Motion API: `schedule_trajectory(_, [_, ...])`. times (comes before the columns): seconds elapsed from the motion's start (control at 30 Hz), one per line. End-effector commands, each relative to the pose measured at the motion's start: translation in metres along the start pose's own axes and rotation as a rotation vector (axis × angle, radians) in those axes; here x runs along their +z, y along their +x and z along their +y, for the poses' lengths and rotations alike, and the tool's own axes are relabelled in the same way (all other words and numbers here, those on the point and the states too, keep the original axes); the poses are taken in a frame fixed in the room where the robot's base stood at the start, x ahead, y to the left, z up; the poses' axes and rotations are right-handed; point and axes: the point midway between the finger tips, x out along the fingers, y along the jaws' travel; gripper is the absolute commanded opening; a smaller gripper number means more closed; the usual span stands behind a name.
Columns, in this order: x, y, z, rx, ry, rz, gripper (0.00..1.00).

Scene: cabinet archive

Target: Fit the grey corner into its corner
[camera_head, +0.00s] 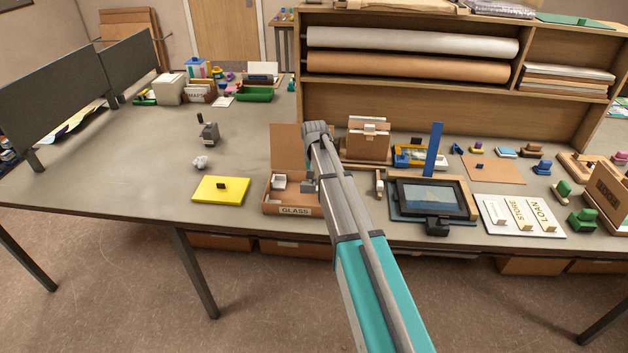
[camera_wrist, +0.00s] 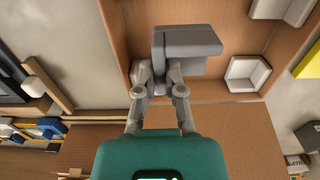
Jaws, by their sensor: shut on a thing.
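An open cardboard box labelled GLASS (camera_head: 291,210) stands near the table's front edge with its lid raised at the back. My gripper (camera_wrist: 160,72) is over the box and shut on the grey corner (camera_wrist: 187,42). The grey corner also shows in the head view (camera_head: 308,187), partly behind my arm. In the wrist view the piece is within the box's outline, close to the lid side. I cannot tell whether it touches the floor or walls. A white corner piece (camera_wrist: 246,73) sits inside the box, and another (camera_wrist: 284,9) shows at the upper right.
A yellow pad with a black knob (camera_head: 221,189) lies left of the box. A dark framed panel (camera_head: 432,197) lies to the right, with a small pale upright piece (camera_head: 379,183) between. A file holder (camera_head: 368,140) stands behind. The table's left part is mostly free.

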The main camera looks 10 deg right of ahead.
Motion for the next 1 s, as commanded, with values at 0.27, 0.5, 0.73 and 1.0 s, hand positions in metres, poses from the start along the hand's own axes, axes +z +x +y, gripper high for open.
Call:
schedule_trajectory(0.27, [0.000,0.026,0.000,0.000,0.000,0.000,0.00])
schedule_trajectory(0.5, [0.000,0.044,0.000,0.000,0.000,0.000,0.00])
schedule_trajectory(0.73, [0.000,0.056,0.000,0.000,0.000,0.000,0.00])
schedule_trajectory(1.0, [0.000,0.059,0.000,0.000,0.000,0.000,0.00])
